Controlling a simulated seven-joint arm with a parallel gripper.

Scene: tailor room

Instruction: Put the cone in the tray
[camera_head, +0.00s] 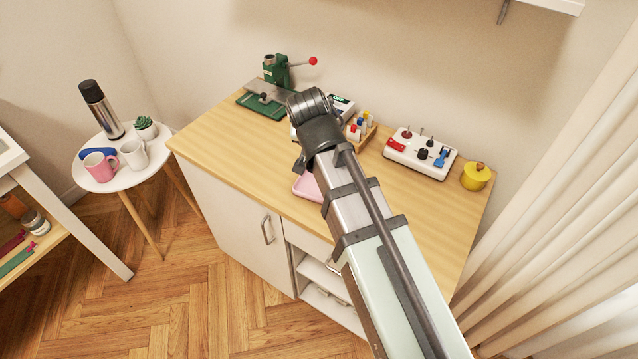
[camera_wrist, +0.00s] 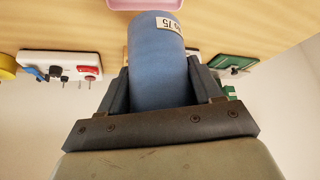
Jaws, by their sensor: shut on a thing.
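The cone (camera_wrist: 158,55) is blue with a white label near its far end; it fills the middle of the wrist view. My gripper (camera_wrist: 160,85) is shut on it, one dark finger on each side. The tray (camera_wrist: 145,4) is pink; in the wrist view its edge shows at the top, just past the cone's far end. In the head view the tray (camera_head: 306,188) lies on the wooden cabinet top, mostly hidden behind my arm. The gap between cone and tray cannot be judged.
The cabinet top's left end is clear. A round side table (camera_head: 125,178) holds mugs and a flask.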

